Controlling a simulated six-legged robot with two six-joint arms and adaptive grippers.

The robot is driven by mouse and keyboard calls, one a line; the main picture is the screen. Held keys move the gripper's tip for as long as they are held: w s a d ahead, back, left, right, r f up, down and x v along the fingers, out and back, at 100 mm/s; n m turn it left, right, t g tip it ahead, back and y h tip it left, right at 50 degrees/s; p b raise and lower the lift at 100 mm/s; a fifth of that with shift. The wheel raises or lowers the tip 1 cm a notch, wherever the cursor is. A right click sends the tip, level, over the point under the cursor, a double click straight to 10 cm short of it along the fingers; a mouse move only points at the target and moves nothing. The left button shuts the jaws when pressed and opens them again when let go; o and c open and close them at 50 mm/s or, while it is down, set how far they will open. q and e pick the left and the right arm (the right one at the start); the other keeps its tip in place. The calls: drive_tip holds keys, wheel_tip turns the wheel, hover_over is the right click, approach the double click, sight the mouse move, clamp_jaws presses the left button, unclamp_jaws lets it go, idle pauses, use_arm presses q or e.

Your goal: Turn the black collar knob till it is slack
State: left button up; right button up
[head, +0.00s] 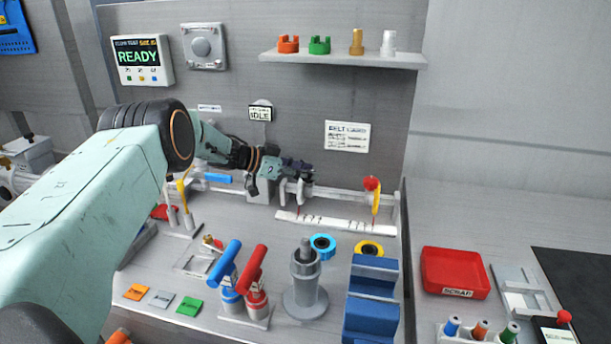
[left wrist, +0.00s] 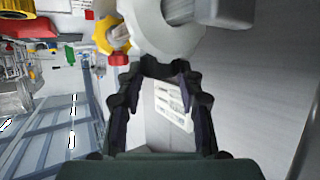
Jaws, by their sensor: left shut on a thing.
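My left gripper (head: 303,173) reaches across to the back of the bench, beside the white wheel-like part above the white scale strip (head: 335,222). In the left wrist view its fingertips (left wrist: 162,68) close together just below a large pale round part (left wrist: 165,30). The gripper is shut on a small dark thing, taken to be the black collar knob; the fingers hide nearly all of it. Whether the knob is tight or slack cannot be told. My right gripper is not in view.
Blue and red-handled tools (head: 255,270), a grey post (head: 305,285) and blue blocks (head: 372,300) stand in front. A red tray (head: 455,272) lies at right. A shelf (head: 345,60) with coloured parts hangs above. A panel reads READY (head: 140,60); a small sign reads IDLE (head: 260,114).

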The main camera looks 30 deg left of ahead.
use_arm(q)
drive_tip(key=shift+f+m+g, duration=0.2)
drive_tip(key=shift+m+g, duration=0.1)
idle(0.4)
drive_tip(key=o, duration=1.2)
drive_tip(key=shift+r, duration=0.15)
wheel_tip(320, 180, up, 10)
drive_tip(key=shift+f, duration=0.1)
